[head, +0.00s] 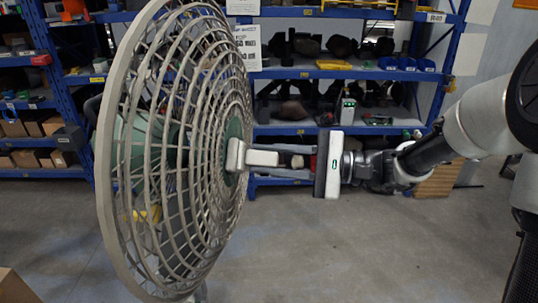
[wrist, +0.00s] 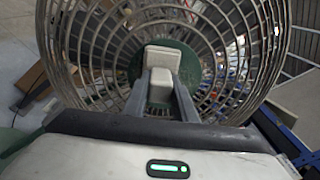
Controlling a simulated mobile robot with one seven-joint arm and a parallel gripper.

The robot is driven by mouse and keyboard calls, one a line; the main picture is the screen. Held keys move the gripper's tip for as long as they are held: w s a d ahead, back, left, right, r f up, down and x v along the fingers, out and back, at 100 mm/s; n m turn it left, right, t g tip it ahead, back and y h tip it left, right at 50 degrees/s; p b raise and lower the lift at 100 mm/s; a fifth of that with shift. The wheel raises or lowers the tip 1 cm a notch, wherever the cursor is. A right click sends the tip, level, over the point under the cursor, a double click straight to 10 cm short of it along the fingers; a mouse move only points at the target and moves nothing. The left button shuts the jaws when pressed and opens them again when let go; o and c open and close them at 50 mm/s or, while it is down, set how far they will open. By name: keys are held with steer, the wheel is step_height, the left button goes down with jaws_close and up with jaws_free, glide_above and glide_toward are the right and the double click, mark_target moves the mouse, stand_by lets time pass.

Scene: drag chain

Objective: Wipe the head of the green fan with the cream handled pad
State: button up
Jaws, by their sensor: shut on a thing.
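The green fan (head: 120,155) stands large at the left in the head view, its round wire cage seen at a slant and its green hub (head: 233,135) facing my arm. My gripper (head: 285,160) reaches in from the right, level, and is shut on the cream handle (head: 262,158) of the pad. The pad's pale head (head: 235,156) lies at the cage's centre, over the green hub. In the wrist view, the pad head (wrist: 162,57) shows in front of the green hub (wrist: 188,66), with the handle (wrist: 160,86) between my fingers. I cannot tell whether the pad touches the hub.
Blue shelving (head: 350,74) with boxes, bins and parts stands along the back. The grey floor (head: 370,245) below my arm is clear. A cardboard box (head: 14,288) shows at the lower left corner.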

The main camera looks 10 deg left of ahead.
steer(key=shift+s+d, duration=0.1)
steer(key=shift+s, duration=2)
steer(key=shift+r+p, duration=0.9)
steer(key=shift+r, duration=0.2)
steer(key=w, duration=1.2)
steer(key=shift+a+p, duration=0.35)
steer(key=shift+a, duration=0.1)
steer(key=shift+d, duration=0.1)
steer(key=shift+w+d, duration=0.2)
steer(key=shift+d, duration=2.7)
steer(key=d, duration=0.3)
steer(key=shift+w+p, duration=0.1)
steer(key=shift+p, duration=0.25)
